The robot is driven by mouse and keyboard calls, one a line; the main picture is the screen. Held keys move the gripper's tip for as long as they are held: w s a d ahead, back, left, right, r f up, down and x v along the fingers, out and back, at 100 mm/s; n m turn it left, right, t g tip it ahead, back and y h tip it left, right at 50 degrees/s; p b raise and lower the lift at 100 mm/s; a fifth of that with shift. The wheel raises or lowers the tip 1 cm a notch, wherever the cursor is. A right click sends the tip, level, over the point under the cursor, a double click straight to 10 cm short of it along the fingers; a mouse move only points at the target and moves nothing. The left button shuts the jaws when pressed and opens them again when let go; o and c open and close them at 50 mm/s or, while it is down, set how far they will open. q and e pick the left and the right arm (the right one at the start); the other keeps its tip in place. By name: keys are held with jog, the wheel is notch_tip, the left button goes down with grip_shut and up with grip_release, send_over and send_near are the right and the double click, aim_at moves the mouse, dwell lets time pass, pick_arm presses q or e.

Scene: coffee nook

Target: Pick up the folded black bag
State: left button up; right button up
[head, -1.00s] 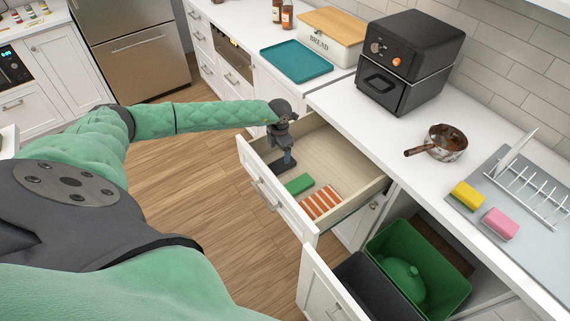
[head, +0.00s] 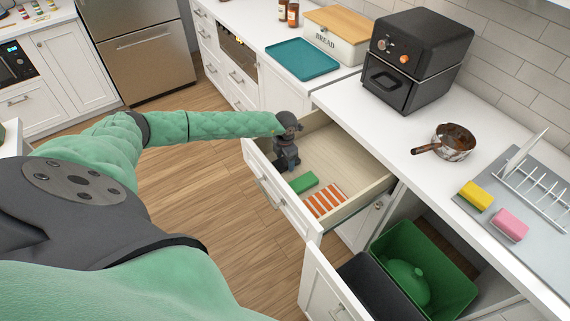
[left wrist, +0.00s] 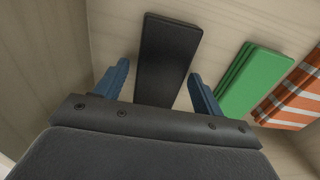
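The folded black bag (left wrist: 167,62) lies flat on the drawer floor in the left wrist view. My left gripper (left wrist: 160,85) is open, its two blue fingers apart on either side of the bag's near part. My right gripper is not in view.
A folded green bag (head: 304,182) and an orange-and-white striped cloth (head: 325,201) lie beside it in the drawer. Below, an open cabinet holds a green bin (head: 448,275) and a dark bin (head: 370,285). The drawer walls stand close around my gripper.

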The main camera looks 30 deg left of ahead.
pick_arm(q)
jog(key=c, duration=0.7)
